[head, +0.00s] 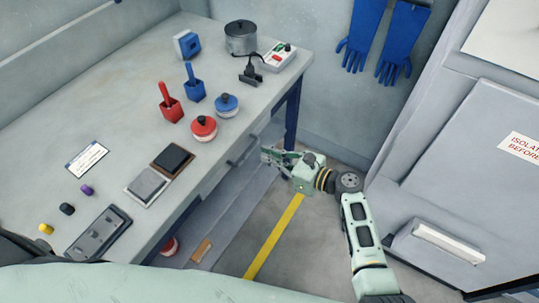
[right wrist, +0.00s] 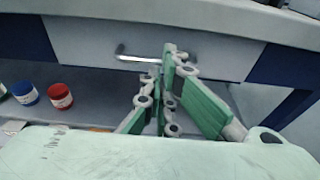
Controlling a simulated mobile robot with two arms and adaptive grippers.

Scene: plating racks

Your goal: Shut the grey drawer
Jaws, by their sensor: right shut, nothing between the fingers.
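The grey drawer (right wrist: 220,55) sits under the worktop, between dark blue panels. Its front looks close to flush with the panels; I cannot tell whether a small gap remains. Its bar handle (right wrist: 135,57) is metal in the right wrist view and shows as a dark bar (head: 243,151) in the head view. My right gripper (head: 268,155) is shut and empty, close in front of the drawer. In the right wrist view its fingertips (right wrist: 170,52) overlap the handle's right end; contact is unclear. My left gripper is not in view.
The grey bench (head: 120,125) carries a red pot (head: 203,128), a blue pot (head: 227,105), a metal pot (head: 240,38) and several small items. A lower shelf (right wrist: 95,105) holds red and blue jars. A grey cabinet (head: 460,150) stands right; floor lies between.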

